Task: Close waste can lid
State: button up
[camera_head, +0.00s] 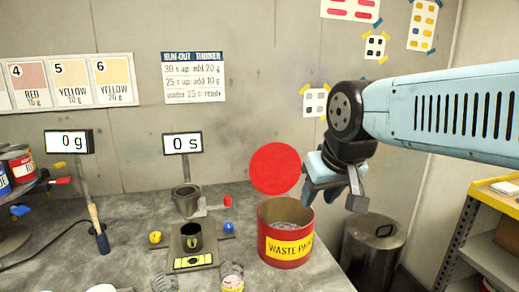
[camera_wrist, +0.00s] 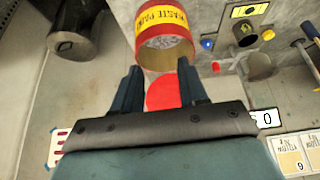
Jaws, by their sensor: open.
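The waste can (camera_head: 285,252) is a red drum with a yellow "WASTE PAINT" label, standing on the bench. Its round red lid (camera_head: 276,168) stands up open behind the rim, and grey contents show inside. My gripper (camera_head: 335,197) is open and empty, above and to the right of the can in the head view. In the wrist view, the can (camera_wrist: 165,42) lies beyond the fingertips of my gripper (camera_wrist: 160,80). The lid (camera_wrist: 163,93) shows between the fingers, partly hidden by the gripper body. I cannot tell whether a finger touches it.
A black cup (camera_head: 192,237) on a stand, with a blue and a yellow knob, is left of the can. A metal bin (camera_head: 372,245) stands beyond the bench at right. A yellow-edged shelf (camera_head: 490,225) is at far right.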

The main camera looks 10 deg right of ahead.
jog(key=shift+o, duration=1.4)
jog(key=shift+w+r, duration=0.15)
jog(key=shift+r, duration=0.05)
jog(key=w+a+r+n+g+h, duration=0.1)
jog(key=w+r+n+g+h, duration=0.15)
jog(key=w+r, duration=0.45)
jog(key=g+h, duration=0.5)
jog(key=h, duration=0.2)
send_near(267, 149)
jog(key=shift+y, duration=0.25)
jog(key=w+d+f, duration=0.1)
jog(key=d+f, duration=0.4)
jog(key=w+d+f, duration=0.1)
jog(key=d+f, duration=0.2)
jog(key=shift+w+d, duration=0.15)
jog(key=shift+w, duration=0.15)
jog(key=shift+c, duration=0.2)
grip_shut()
